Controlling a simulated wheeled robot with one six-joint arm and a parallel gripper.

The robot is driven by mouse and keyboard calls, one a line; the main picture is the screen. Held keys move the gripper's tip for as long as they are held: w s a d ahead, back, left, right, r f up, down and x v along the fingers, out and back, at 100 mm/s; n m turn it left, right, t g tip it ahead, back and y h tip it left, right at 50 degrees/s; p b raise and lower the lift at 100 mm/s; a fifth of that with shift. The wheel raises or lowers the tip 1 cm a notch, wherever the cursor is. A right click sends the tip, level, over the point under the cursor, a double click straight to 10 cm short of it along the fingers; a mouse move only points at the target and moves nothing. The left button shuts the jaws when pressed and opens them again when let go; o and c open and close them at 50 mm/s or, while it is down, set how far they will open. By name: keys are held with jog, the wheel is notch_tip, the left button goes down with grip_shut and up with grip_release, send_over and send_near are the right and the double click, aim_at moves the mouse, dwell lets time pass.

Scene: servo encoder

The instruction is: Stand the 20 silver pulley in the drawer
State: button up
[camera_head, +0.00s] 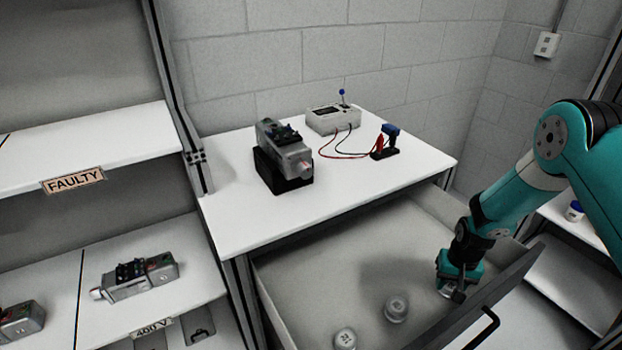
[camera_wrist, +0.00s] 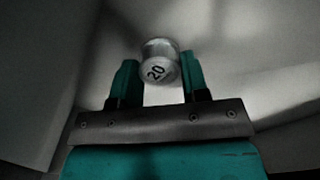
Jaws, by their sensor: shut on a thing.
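The silver pulley marked 20 (camera_wrist: 159,66) is between my gripper's teal fingers in the wrist view, its number facing the camera. My gripper (camera_wrist: 155,82) is shut on it. In the head view my gripper (camera_head: 457,285) reaches down inside the open drawer (camera_head: 285,268), near its front panel at the right. Only a small part of the held pulley (camera_head: 447,292) shows there under the fingers. I cannot tell whether it touches the drawer floor. Two other silver pulleys stand in the drawer, one near the middle (camera_head: 396,308) and one nearer the front left (camera_head: 345,339).
The white table (camera_head: 235,219) above the drawer holds a servo motor on a black block (camera_head: 284,160), a meter box (camera_head: 331,118) with leads and a blue-black clamp (camera_head: 386,145). Shelves labelled FAULTY (camera_head: 72,181) stand at left. The drawer's front panel (camera_head: 500,295) is close beside my gripper.

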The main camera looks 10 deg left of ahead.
jog(key=shift+f, duration=0.25)
jog(key=o, duration=1)
jog(key=shift+r, duration=0.15)
notch_tip(320, 180, up, 17)
jog(key=shift+r+b, duration=0.1)
jog(key=shift+b, duration=0.95)
